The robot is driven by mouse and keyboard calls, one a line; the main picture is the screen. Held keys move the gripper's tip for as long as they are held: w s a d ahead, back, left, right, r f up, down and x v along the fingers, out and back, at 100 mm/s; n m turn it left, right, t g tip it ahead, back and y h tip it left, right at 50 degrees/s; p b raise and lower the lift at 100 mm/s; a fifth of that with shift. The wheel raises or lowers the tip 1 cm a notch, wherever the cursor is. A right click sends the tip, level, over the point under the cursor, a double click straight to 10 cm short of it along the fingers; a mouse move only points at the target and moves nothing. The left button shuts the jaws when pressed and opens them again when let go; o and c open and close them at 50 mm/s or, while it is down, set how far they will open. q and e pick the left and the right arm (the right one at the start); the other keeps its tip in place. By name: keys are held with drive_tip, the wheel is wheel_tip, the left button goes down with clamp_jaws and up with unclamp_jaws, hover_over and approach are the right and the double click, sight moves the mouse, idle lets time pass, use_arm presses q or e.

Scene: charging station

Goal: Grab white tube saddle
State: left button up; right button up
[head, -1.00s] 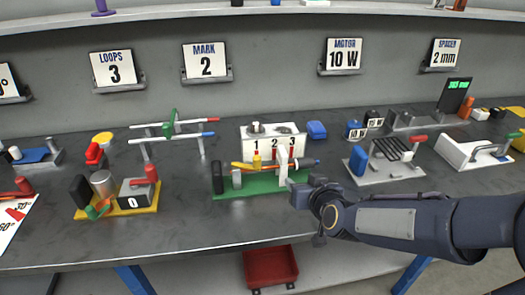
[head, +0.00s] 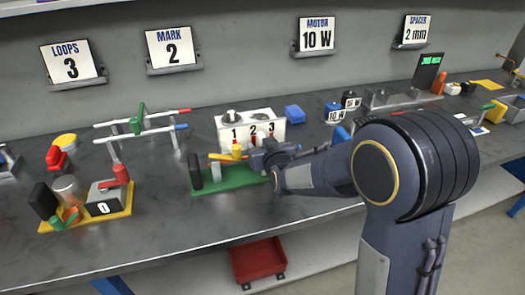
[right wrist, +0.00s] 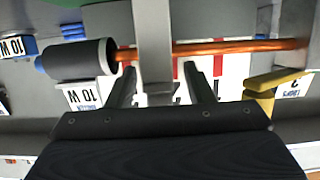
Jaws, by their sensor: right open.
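The green base (head: 232,178) stands near the front of the bench in the head view. A light grey-white upright piece, which looks like the white tube saddle (right wrist: 153,45), shows in the right wrist view beside an orange tube (right wrist: 235,46). In the head view my right gripper (head: 270,155) covers the saddle at the base's right end. In the right wrist view my right gripper (right wrist: 160,78) is open, with one finger on each side of the saddle. I cannot tell whether either finger touches it. My left gripper is not in view.
A yellow clamp (right wrist: 262,92) and a dark cylinder (right wrist: 78,60) are close to the fingers. The white numbered block (head: 250,130) stands behind the green base. A black post (head: 195,170) is at its left end. The bench is clear in front.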

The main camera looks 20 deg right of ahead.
clamp_jaws()
idle(0.3)
